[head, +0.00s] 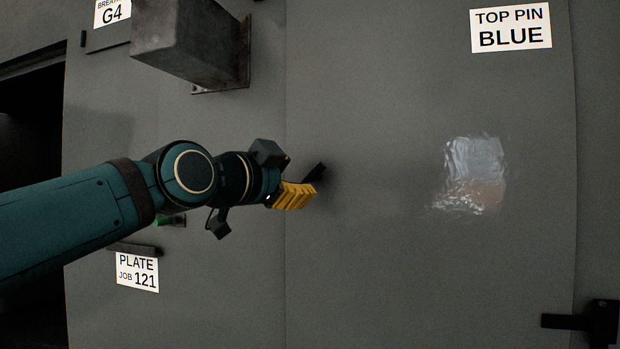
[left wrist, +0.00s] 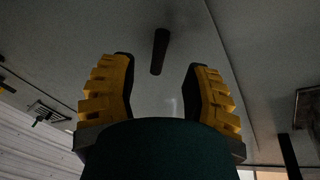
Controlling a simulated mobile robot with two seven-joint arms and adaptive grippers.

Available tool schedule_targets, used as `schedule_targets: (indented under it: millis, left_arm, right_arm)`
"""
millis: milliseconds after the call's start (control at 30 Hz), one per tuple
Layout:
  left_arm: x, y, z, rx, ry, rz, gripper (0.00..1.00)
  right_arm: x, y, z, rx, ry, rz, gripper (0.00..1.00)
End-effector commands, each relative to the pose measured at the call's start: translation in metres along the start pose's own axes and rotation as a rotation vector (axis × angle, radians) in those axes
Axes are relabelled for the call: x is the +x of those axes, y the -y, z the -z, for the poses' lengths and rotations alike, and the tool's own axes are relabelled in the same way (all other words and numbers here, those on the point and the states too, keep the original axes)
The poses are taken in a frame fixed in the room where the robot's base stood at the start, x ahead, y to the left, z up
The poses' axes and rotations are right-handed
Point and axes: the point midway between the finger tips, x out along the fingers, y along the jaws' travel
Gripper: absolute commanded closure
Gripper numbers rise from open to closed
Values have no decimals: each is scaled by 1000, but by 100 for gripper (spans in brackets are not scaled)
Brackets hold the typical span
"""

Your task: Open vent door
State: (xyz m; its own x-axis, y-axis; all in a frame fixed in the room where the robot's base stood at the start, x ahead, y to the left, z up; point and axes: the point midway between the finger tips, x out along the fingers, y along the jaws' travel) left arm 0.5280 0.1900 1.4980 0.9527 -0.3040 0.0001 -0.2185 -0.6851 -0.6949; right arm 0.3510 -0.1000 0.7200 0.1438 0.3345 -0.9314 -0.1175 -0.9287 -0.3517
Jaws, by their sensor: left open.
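My left gripper (head: 308,184) reaches in from the left in the head view, in front of the grey enclosure close to a vertical panel seam. In the left wrist view its two yellow, black-padded fingers (left wrist: 159,88) are spread apart and empty. A dark bar (left wrist: 160,51) shows beyond and between the fingertips there, with a visible gap on both sides. A wide grey panel (head: 400,270) lies flat right of the seam. A black handle (head: 590,322) sits at its lower right edge. I cannot tell which part is the vent door. My right gripper is not in view.
A dark grey box (head: 185,38) juts out above my left arm. A "PLATE JOB 121" label (head: 137,272) is below the arm, near a dark bar and a green part. A "TOP PIN BLUE" label (head: 511,27) is upper right. A shiny patch (head: 475,175) marks the open panel face.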

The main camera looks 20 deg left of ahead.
Motion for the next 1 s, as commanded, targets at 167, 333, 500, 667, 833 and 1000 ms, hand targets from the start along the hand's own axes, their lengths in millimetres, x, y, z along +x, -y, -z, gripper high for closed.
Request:
schedule_targets:
  millis: [167, 333, 500, 667, 833, 1000]
  left_arm:
    - [32, 0, 0, -1, 1, -1, 52]
    - [50, 0, 0, -2, 0, -1, 52]
    - [56, 0, 0, -2, 0, 0, 52]
    - [57, 0, 0, -2, 0, 0, 52]
    - [56, 0, 0, -1, 0, 0, 77]
    - [56, 0, 0, -1, 0, 1, 100]
  right_arm:
    - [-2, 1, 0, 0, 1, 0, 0]
    - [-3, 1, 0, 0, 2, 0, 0]
    - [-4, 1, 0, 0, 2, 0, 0]
    - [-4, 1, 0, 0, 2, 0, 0]
    - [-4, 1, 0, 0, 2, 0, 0]
    - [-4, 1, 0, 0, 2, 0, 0]
